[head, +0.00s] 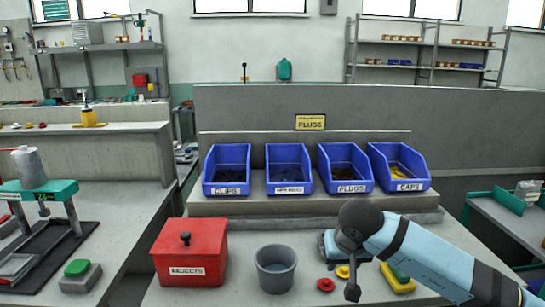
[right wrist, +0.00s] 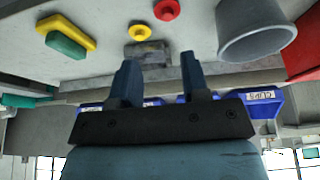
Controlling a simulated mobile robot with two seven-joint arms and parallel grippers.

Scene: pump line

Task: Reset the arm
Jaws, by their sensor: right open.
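My right arm (head: 425,255) reaches in from the lower right in the head view, its light blue links bent at a dark joint. My right gripper (head: 331,246) is over the bench in front of the bins, partly hidden by my own wrist. In the right wrist view, which looks upside down, my right gripper (right wrist: 160,78) shows two dark blue fingers spread apart with nothing between them. A grey block (right wrist: 148,52) lies on the bench beyond the fingers. My left gripper is not in view.
A red rejects box (head: 189,255) and a grey bucket (head: 276,268) stand left of my gripper. A red round part (head: 326,284) and a yellow-and-green part (head: 397,279) lie near it. Blue bins, including the clips bin (head: 226,188), line the raised shelf behind.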

